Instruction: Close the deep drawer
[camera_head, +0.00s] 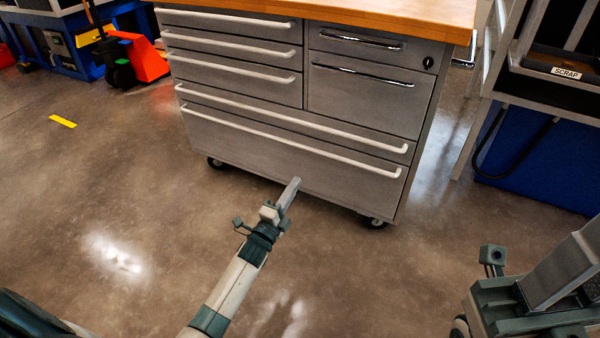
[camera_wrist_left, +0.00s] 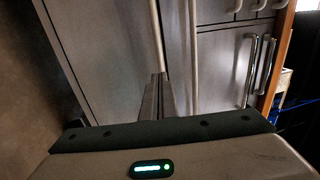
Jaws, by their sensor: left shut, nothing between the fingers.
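The steel drawer cabinet (camera_head: 240,75) stands ahead under a wooden top. Its tall bottom drawer (camera_head: 350,187) has a long white handle, also in the left wrist view (camera_wrist_left: 108,55). Another tall drawer (camera_head: 365,105), upper right, has a chrome handle. All fronts look flush in the head view. My left gripper (camera_head: 296,181) is shut and empty, its tips before the lower part of the bottom drawer; its fingers (camera_wrist_left: 157,95) point at the front in the wrist view. Contact cannot be told. My right gripper (camera_head: 565,270) is partly cut off at lower right, its jaw state unclear.
The cabinet stands on casters (camera_head: 375,222). A rack with a SCRAP bin (camera_head: 565,72) and a blue container (camera_head: 535,160) stand on the right. A red pallet jack (camera_head: 148,62) is at the far left. The floor (camera_head: 110,200) in front is clear.

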